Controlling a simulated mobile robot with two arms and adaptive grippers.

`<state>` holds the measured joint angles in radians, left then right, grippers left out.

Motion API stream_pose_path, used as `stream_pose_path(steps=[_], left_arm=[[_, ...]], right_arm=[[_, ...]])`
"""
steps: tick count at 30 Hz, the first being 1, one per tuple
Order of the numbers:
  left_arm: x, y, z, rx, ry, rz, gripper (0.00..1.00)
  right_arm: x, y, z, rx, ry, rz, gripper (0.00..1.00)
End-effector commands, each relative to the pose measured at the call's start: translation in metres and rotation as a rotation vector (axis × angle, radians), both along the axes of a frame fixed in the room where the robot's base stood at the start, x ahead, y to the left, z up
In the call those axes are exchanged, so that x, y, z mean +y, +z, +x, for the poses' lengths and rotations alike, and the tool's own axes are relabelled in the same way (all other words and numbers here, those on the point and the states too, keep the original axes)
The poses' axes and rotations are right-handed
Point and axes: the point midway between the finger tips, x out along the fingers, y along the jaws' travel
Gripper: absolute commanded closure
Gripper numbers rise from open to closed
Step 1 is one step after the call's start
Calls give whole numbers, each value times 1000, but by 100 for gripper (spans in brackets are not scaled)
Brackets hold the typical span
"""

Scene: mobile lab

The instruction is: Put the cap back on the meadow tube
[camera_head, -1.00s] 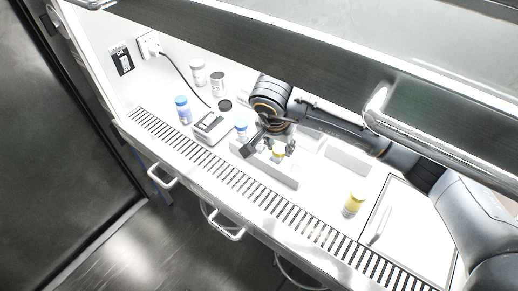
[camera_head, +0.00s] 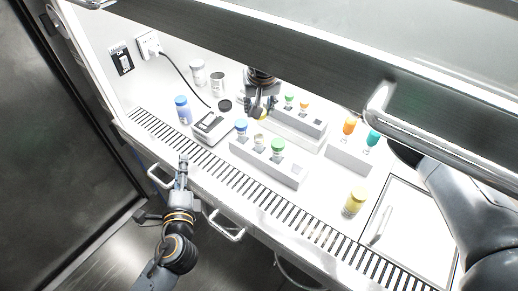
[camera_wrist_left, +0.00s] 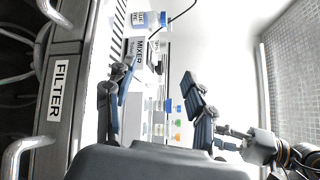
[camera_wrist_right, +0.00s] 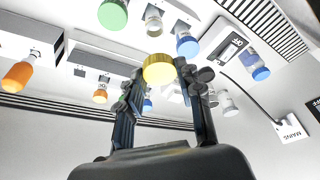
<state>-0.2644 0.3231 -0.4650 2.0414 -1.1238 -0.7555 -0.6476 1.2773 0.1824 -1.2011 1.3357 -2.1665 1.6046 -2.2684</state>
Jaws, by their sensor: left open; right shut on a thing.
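My right gripper (camera_head: 262,112) is shut on a yellow cap (camera_wrist_right: 158,68), held behind the front rack and above the bench. In the head view only a sliver of the cap shows. The front grey rack (camera_head: 291,179) holds a blue-capped tube (camera_head: 241,127), a tube without a coloured cap (camera_head: 259,142) and a green-capped tube (camera_head: 278,147). The uncapped tube also shows in the right wrist view (camera_wrist_right: 153,22), beyond the yellow cap and apart from it. I cannot read which tube is meadow. My left gripper (camera_head: 183,160) is open and empty at the bench's front edge.
A back rack (camera_head: 296,128) holds small green- and orange-capped tubes. A right rack (camera_head: 347,159) holds orange and teal ones. The vent strip (camera_head: 210,165) is clear.

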Motion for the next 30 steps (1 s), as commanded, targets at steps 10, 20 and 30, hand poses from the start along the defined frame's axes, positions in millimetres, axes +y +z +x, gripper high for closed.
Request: stream_pose_path(steps=[10, 20, 30], left_arm=[[-102, -7, 17, -228, -482, 871, 46], [-133, -32, 10, -301, -647, 1187, 46], [-134, -32, 11, -300, -646, 1186, 46]], right_arm=[[0, 0, 0, 0, -1, 0, 75], [0, 0, 0, 0, -1, 0, 75], [0, 0, 0, 0, -1, 0, 75]])
